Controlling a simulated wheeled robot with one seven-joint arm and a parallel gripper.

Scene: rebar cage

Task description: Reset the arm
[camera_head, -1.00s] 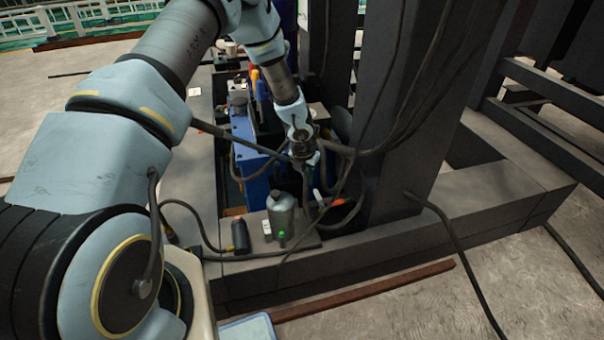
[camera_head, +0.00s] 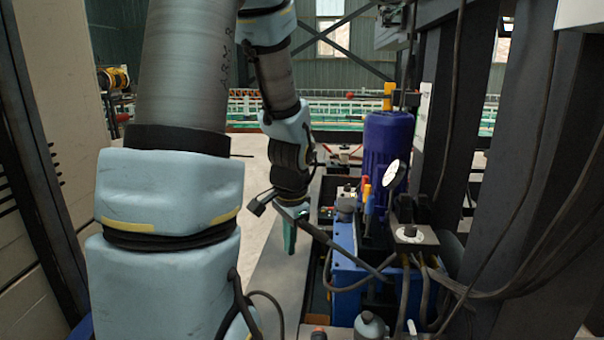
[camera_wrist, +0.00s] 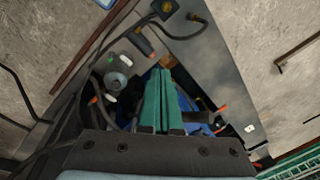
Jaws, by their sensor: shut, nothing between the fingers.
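My arm rises on the left of the head view and bends down over the machine area. My gripper (camera_head: 290,241) points downward with its green fingers together and nothing between them. It hangs left of the blue hydraulic unit (camera_head: 350,275), apart from it in the picture. In the wrist view the green fingers (camera_wrist: 160,76) lie side by side, closed, over the unit, hiding part of it.
A purple motor (camera_head: 387,140) and a pressure gauge (camera_head: 396,173) stand on the unit. Dark steel columns (camera_head: 525,140) and hanging hoses crowd the right. A grey bottle (camera_head: 370,326) is at the lower edge. Open floor lies behind the gripper.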

